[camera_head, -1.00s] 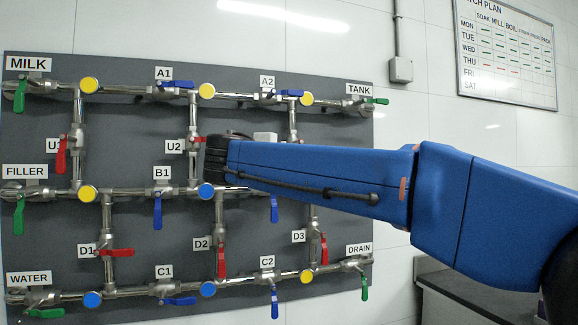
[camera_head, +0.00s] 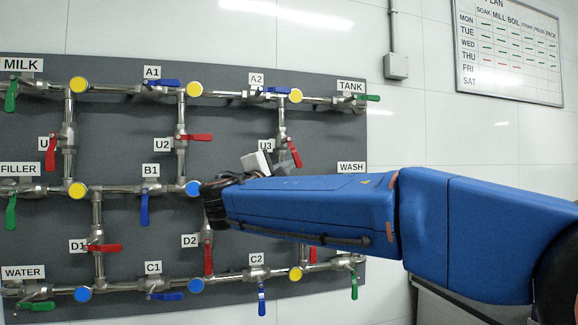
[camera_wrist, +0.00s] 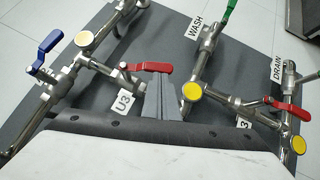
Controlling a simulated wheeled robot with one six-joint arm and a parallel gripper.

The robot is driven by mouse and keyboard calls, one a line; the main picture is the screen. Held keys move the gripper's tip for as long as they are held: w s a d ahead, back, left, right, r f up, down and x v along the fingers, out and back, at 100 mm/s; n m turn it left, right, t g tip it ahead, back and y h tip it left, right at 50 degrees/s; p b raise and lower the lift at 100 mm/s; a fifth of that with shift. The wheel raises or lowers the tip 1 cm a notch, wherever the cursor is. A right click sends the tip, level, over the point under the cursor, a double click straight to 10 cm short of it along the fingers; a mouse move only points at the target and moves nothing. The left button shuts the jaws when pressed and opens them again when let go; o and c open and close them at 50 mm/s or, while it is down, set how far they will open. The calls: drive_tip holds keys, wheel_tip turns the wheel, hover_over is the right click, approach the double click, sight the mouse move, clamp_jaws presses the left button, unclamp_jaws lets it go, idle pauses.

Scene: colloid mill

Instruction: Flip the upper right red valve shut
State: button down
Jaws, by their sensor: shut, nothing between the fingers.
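The upper right red valve is U3. Its red handle (camera_head: 294,152) hangs down at a slight slant to its upright pipe in the head view. In the wrist view the U3 handle (camera_wrist: 145,68) lies just beyond my fingertips, its free end close over them. My gripper (camera_wrist: 165,84) is shut and empty, its grey fingers pointing at that free end. I cannot tell whether they touch it. In the head view the gripper (camera_head: 281,158) is small, beside the handle's lower end and partly hidden by my arm.
The A2 blue handle (camera_head: 277,90) is above U3. A yellow disc (camera_wrist: 192,92) and the D3 red handle (camera_wrist: 289,110) lie to the right in the wrist view. Bare grey board (camera_head: 235,120) lies between U2 and U3.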

sight(301, 162)
drive_tip(key=d+n+t, duration=0.2)
drive_tip(key=n, duration=0.1)
drive_tip(key=shift+w+f, duration=0.15)
drive_tip(key=shift+w, duration=0.15)
drive_tip(key=n+t, duration=0.1)
drive_tip(key=d+n+y, duration=0.1)
drive_tip(key=shift+w+d+n+t, duration=0.1)
drive_tip(key=shift+w+n+t, duration=0.1)
drive_tip(key=shift+n+t, duration=0.15)
drive_tip(key=shift+w+d+r, duration=0.25)
drive_tip(key=shift+d+r, duration=0.35)
drive_tip(key=shift+d, duration=0.1)
drive_tip(key=shift+w+d+r, duration=0.2)
drive_tip(key=shift+d+r, duration=0.4)
drive_tip(key=shift+d, duration=0.15)
drive_tip(key=shift+w+d+r, duration=0.25)
drive_tip(key=shift+d+r, duration=0.35)
drive_tip(key=shift+d, duration=0.1)
